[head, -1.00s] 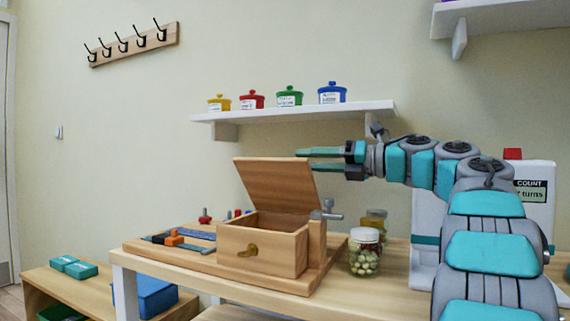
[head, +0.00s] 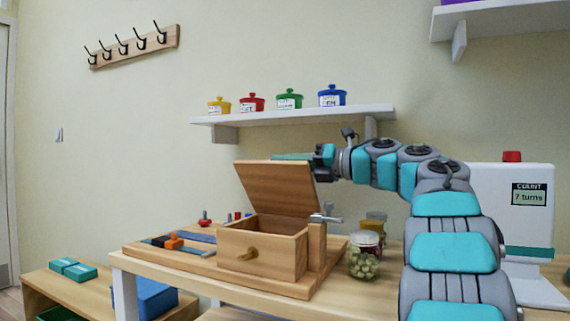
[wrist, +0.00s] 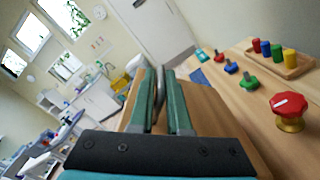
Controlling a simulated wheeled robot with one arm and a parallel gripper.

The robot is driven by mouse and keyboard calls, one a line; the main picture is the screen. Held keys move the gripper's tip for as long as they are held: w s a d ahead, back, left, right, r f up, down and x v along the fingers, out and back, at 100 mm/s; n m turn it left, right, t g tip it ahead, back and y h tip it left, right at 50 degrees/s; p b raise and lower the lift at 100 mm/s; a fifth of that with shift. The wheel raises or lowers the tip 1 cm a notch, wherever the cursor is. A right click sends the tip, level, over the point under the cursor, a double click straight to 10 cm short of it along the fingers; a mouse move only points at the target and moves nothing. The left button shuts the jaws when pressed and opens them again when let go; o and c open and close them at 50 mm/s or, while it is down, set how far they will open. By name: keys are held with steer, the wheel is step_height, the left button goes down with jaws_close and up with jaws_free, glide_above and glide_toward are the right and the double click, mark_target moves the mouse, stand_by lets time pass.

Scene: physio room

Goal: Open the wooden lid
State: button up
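The wooden lid (head: 275,184) stands raised and tilted on the small wooden box (head: 262,252). The box's inside shows below it. In the wrist view the two teal fingers (wrist: 160,85) lie side by side with a narrow gap, over a wooden surface (wrist: 212,108).
A glass jar (head: 364,255) stands right of the box, beside a metal clamp-like part (head: 325,213). Tools lie on the board (head: 178,258) at left. The shelf with coloured pots (head: 300,113) is above my gripper. In the wrist view a red knob (wrist: 289,105) stands at right.

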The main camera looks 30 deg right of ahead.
jaws_close()
stand_by(0.8)
steer(key=shift+w+d, duration=0.1)
steer(key=shift+w+d+r+m+p, duration=0.2)
steer(key=shift+r+m+p, duration=0.1)
steer(key=shift+p, duration=0.45)
steer(key=shift+w+d+m+p, duration=0.45)
steer(key=shift+d+m+p, duration=0.25)
steer(key=shift+p, duration=0.35)
steer(key=shift+w+d+m+p, duration=0.45)
steer(key=shift+d+m+p, duration=0.2)
steer(key=shift+p, duration=0.4)
steer(key=shift+a, duration=0.1)
steer(key=o, duration=0.5)
jaws_free()
steer(key=shift+o, duration=0.2)
